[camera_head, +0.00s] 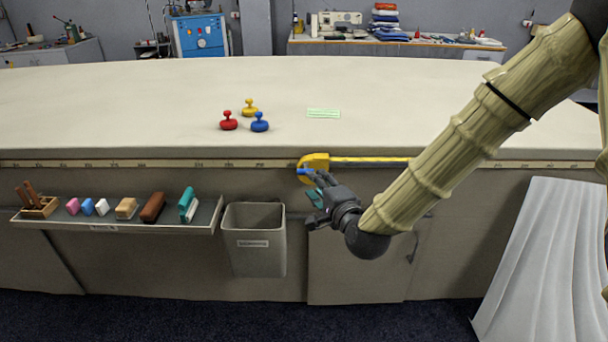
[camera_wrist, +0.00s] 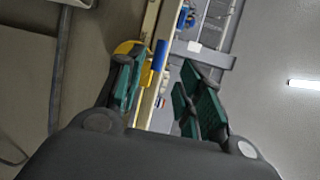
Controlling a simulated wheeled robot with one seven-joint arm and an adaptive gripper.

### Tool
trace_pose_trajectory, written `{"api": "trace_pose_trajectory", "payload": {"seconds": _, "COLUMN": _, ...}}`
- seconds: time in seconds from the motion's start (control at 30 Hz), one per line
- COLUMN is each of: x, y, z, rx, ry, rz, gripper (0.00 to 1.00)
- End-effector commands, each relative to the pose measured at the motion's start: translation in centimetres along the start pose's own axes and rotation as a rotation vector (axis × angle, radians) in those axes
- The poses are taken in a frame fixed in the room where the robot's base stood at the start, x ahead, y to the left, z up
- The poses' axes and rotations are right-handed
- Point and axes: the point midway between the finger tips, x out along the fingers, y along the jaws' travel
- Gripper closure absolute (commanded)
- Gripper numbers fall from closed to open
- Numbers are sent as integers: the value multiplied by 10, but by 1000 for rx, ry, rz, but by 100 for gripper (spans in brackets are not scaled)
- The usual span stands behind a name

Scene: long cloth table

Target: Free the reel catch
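The yellow reel (camera_head: 314,161) sits at the front edge of the table, and a yellow tape (camera_head: 370,162) runs right from it along the edge. The blue catch (camera_head: 304,171) is on the reel's lower left. In the wrist view the reel (camera_wrist: 130,47) is partly hidden behind one finger. There the blue catch (camera_wrist: 160,55) stands between the two fingers, nearer the left one. My gripper (camera_head: 317,190) is just below the reel, with its teal fingers apart and nothing held (camera_wrist: 162,85). I cannot tell whether a finger touches the reel.
A grey bin (camera_head: 254,250) hangs below the edge, left of my gripper. A shelf (camera_head: 120,227) with blocks and brushes is farther left. Red, blue and yellow knobbed weights (camera_head: 259,122) and a green card (camera_head: 323,113) lie on the table (camera_head: 420,100). White cloth (camera_head: 540,260) hangs at right.

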Motion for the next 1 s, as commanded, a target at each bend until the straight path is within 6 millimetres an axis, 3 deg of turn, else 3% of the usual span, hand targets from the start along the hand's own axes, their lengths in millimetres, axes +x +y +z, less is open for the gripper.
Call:
{"api": "trace_pose_trajectory", "payload": {"seconds": 0.5, "x": 78, "y": 1, "z": 0, "rx": -4, "ry": -1, "rz": 2, "gripper": 63}}
{"api": "trace_pose_trajectory", "payload": {"seconds": 0.7, "x": 90, "y": 1, "z": 0, "rx": -3, "ry": 0, "rz": 2, "gripper": 63}}
{"api": "trace_pose_trajectory", "payload": {"seconds": 1.0, "x": 92, "y": 1, "z": 0, "rx": -2, "ry": 0, "rz": 2, "gripper": 63}}
